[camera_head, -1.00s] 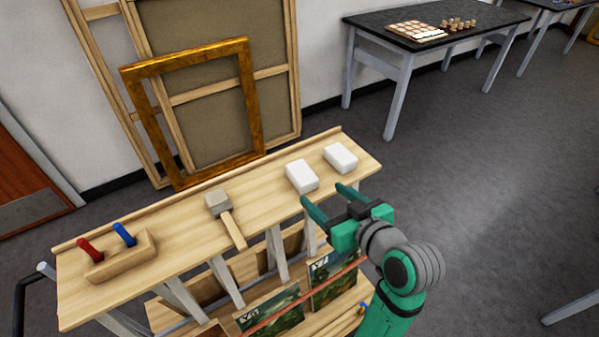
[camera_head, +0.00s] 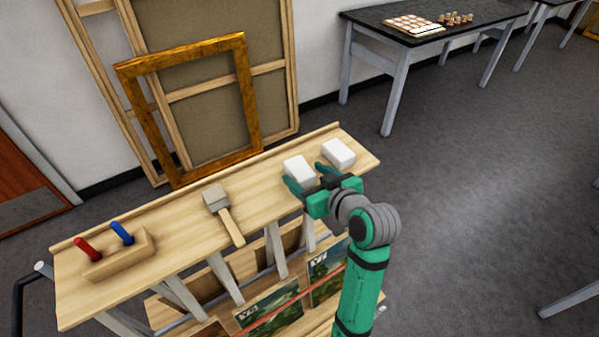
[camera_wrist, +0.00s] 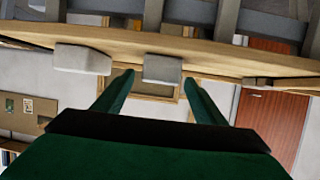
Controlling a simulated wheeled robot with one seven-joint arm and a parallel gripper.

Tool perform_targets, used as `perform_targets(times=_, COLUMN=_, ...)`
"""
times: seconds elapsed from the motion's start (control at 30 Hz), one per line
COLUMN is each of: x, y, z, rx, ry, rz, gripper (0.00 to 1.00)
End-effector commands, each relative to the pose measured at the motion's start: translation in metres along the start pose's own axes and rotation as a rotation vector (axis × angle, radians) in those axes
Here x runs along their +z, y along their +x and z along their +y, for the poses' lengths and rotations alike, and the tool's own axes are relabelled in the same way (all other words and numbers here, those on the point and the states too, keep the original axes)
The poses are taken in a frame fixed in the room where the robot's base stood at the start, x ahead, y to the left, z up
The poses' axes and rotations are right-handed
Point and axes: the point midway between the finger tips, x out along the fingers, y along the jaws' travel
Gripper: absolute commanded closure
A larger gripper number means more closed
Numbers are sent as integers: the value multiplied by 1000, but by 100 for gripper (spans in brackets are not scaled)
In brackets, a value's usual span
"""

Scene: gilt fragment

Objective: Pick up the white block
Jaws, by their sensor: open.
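Two white blocks sit on the wooden cart top (camera_head: 262,185). The left white block (camera_head: 300,168) lies in front of my gripper (camera_head: 307,177), and the other white block (camera_head: 338,153) is just to its right. My gripper is open and empty, with its green fingers toward the left block's near side, one towards each side of it. In the wrist view, which is upside down, this block (camera_wrist: 162,69) shows between the fingertips (camera_wrist: 159,78). The other block (camera_wrist: 83,58) is outside the fingers, to the left. Whether the fingers touch a block I cannot tell.
A mallet (camera_head: 215,201) with a wooden handle lies left of the blocks. A wooden holder (camera_head: 121,262) with a red and a blue handle is at the far left. A raised lip runs along the cart's back edge. A gilt frame (camera_head: 252,110) leans behind.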

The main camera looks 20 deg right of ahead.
Motion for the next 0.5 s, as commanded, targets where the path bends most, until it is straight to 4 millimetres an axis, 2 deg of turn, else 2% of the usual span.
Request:
perform_targets(times=0.1, x=0, y=10, z=0, rx=0, ry=0, rz=0, gripper=35)
perform_targets(times=0.37, x=0, y=11, z=0, rx=1, ry=0, rz=0, gripper=35)
perform_targets(times=0.5, x=0, y=11, z=0, rx=1, ry=0, rz=0, gripper=69)
